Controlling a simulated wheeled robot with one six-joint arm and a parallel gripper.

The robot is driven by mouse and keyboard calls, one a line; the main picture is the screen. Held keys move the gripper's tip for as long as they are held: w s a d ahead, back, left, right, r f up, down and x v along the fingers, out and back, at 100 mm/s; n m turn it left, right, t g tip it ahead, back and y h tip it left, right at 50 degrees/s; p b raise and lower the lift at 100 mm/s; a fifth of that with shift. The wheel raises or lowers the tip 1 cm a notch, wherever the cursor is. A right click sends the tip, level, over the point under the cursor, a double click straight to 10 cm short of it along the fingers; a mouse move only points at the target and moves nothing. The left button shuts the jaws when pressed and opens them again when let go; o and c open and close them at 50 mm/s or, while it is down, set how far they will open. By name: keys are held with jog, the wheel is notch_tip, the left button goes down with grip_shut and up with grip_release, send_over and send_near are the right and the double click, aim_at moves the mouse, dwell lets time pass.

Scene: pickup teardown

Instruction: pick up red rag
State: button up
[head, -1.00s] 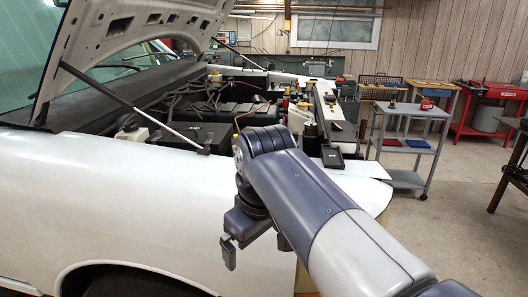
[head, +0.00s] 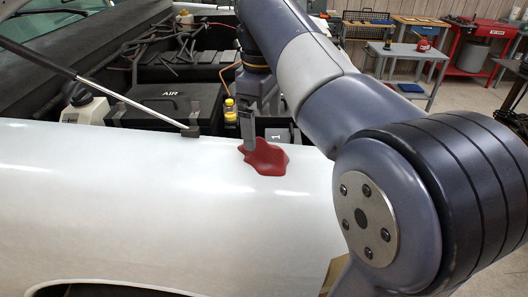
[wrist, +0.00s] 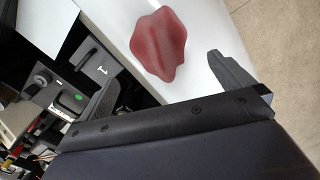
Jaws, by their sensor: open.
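The red rag (head: 267,158) lies flat, with a wavy edge, on the white fender beside the engine bay. My gripper (head: 254,142) points down at the rag's far edge in the head view, with one finger overlapping the rag there. The other finger is mostly hidden in that view. In the wrist view the rag (wrist: 158,45) lies on the white surface beyond the two spread fingers of my gripper (wrist: 167,85). The jaws are open with nothing between them. I cannot tell whether a fingertip touches the rag.
The white fender (head: 130,200) is clear to the left of the rag. A hood prop rod (head: 90,85) ends at its inner edge. The engine bay holds a black AIR box (head: 175,105) and a yellow-capped bottle (head: 229,112). A grey cart (head: 405,55) stands behind.

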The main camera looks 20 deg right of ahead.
aim_at(262, 141)
jog(key=shift+w+f, duration=0.1)
jog(key=shift+f, duration=3.15)
jog(key=c, duration=1.1)
jog(key=shift+r, duration=0.15)
notch_tip(262, 141, up, 10)
jog(key=shift+f+p, duration=0.1)
jog(key=shift+p, duration=0.3)
